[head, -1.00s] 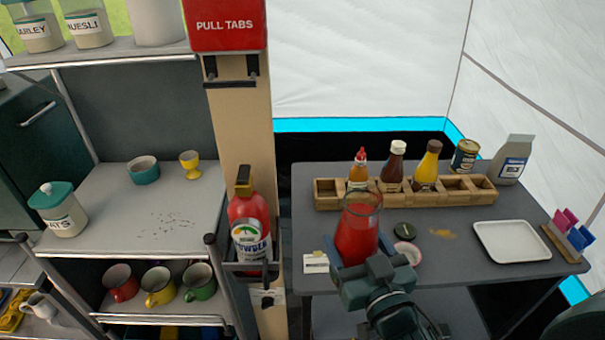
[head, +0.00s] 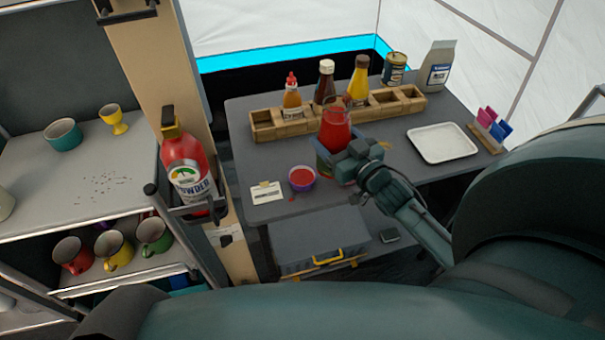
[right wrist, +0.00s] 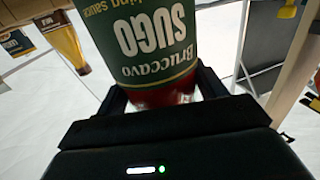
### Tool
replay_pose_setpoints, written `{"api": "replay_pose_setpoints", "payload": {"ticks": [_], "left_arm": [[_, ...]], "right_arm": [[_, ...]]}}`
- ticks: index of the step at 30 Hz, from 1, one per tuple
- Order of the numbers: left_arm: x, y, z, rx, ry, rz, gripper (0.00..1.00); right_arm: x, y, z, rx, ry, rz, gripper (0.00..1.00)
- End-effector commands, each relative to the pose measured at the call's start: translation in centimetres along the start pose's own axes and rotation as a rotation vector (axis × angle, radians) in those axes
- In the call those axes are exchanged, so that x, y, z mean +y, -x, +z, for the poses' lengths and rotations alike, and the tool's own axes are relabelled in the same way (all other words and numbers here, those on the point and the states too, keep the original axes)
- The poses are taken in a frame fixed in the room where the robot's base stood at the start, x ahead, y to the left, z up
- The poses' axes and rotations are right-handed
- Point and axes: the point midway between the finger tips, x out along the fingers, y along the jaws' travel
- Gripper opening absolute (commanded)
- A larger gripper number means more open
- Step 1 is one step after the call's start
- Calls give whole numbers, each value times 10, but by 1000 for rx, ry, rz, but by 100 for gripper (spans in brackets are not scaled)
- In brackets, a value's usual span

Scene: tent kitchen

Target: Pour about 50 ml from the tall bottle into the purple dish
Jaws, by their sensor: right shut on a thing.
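The tall bottle (head: 336,126) is clear with red sauce inside and stands about upright. My right gripper (head: 338,160) is shut around its lower part. The right wrist view shows its green "Bruccavo SUGO" label (right wrist: 155,40) between the fingers. I cannot tell whether its base touches the table. The small round purple dish (head: 302,178) stands on the table, left of the bottle and apart from it. Red sauce shows inside the dish, and a red spot lies on the table beside it. My left gripper is not in view.
A wooden rack (head: 290,122) with sauce bottles stands behind. A white card (head: 265,192) lies left of the dish. A white tray (head: 442,143) and a colored-tab holder (head: 488,130) are at right. A red powder extinguisher (head: 187,170) hangs on the post at left.

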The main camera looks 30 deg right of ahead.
Motion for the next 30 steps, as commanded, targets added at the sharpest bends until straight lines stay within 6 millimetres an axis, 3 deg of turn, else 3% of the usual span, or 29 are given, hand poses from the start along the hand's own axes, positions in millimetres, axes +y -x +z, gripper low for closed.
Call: {"api": "replay_pose_setpoints", "payload": {"ticks": [3,9,20,30], "left_arm": [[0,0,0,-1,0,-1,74],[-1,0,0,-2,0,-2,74],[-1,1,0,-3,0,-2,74],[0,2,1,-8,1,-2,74]], "right_arm": [[18,-7,-6,19,1,10,9],[31,-10,-8,25,-3,21,9],[32,-10,-8,24,2,22,9],[32,-9,-11,-5,112,22,9]]}}
